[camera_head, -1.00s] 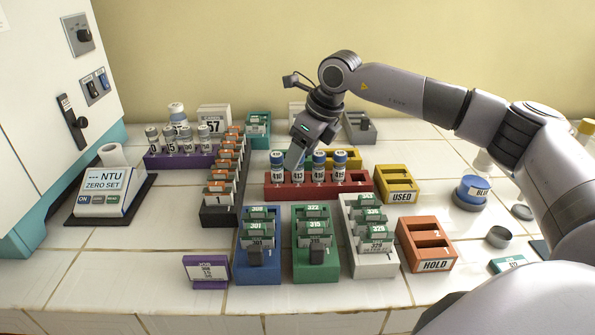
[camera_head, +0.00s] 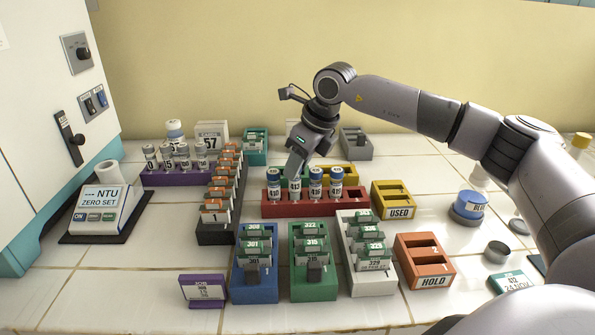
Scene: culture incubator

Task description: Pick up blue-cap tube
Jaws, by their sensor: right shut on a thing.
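Several blue-cap tubes stand upright in a row in the red rack (camera_head: 315,208). They are the leftmost tube (camera_head: 274,186), a second tube (camera_head: 295,188) whose label looks like 412, a third tube (camera_head: 316,184) and a rightmost tube (camera_head: 336,183). My right gripper (camera_head: 296,170) reaches down from above and is shut on the second tube at its cap, which the fingers hide. That tube still appears to be in its place in the rack. My left gripper is out of view.
Green and yellow racks stand just behind the red rack. The yellow USED rack (camera_head: 393,200) and orange HOLD rack (camera_head: 425,261) are to the right. Blue (camera_head: 255,290), green and white slide racks stand in front. A purple rack (camera_head: 180,178) with tubes is at left.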

